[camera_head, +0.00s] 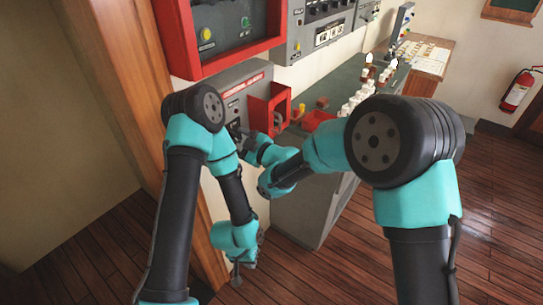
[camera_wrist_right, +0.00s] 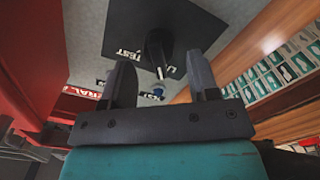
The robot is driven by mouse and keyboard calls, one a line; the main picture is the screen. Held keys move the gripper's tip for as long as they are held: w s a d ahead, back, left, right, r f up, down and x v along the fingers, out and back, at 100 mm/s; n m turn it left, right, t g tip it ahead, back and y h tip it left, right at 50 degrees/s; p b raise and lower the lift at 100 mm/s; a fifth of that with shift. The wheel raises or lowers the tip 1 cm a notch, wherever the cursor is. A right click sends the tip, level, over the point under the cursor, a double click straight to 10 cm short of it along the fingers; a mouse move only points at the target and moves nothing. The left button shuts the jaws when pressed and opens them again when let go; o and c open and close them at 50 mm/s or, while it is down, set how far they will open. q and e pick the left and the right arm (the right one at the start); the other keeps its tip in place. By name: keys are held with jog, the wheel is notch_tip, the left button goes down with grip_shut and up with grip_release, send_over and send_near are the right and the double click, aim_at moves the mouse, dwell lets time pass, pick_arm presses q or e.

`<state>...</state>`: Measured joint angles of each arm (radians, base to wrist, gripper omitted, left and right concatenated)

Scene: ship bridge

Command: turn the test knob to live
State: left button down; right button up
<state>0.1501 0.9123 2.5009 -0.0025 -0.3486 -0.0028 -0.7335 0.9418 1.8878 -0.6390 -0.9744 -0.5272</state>
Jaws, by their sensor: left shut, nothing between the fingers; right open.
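The test knob (camera_wrist_right: 157,48) is black and sits on a black plate marked TEST, in the right wrist view. A short white mark shows on its edge nearest my gripper. My right gripper (camera_wrist_right: 158,62) is open, with the knob between its fingertips in the picture; I cannot tell whether they touch it. In the head view my right gripper (camera_head: 236,131) is at the grey alarm panel (camera_head: 226,83) and the knob is hidden there. My left gripper (camera_head: 237,276) is shut and empty, hanging low, away from the panel.
A red open box (camera_head: 268,108) projects from the panel just right of my right gripper. A red-framed cabinet (camera_head: 222,30) hangs above. A grey console (camera_head: 325,190) with white levers (camera_head: 360,98) stands to the right. A wooden post (camera_head: 120,90) stands left.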

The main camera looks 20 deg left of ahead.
jog(key=v, duration=1.5)
jog(key=shift+s, duration=0.1)
jog(key=w+d+f+m+t+h, duration=0.25)
jog(key=d+f+m+h, duration=0.8)
jog(key=d+f, duration=1.1)
jog(key=s+d+f+m+g+h, duration=0.1)
jog(key=s+d+f+m+g, duration=0.2)
jog(key=s+d+f+m, duration=0.3)
jog(key=s+d+f+m+g+h, duration=0.2)
jog(key=s+d+f+m, duration=0.5)
jog(key=s+d, duration=0.5)
jog(key=shift+d+f+g, duration=0.5)
jog(key=shift+f+g, duration=0.1)
jog(key=shift+g, duration=0.05)
jog(key=shift+w, duration=0.1)
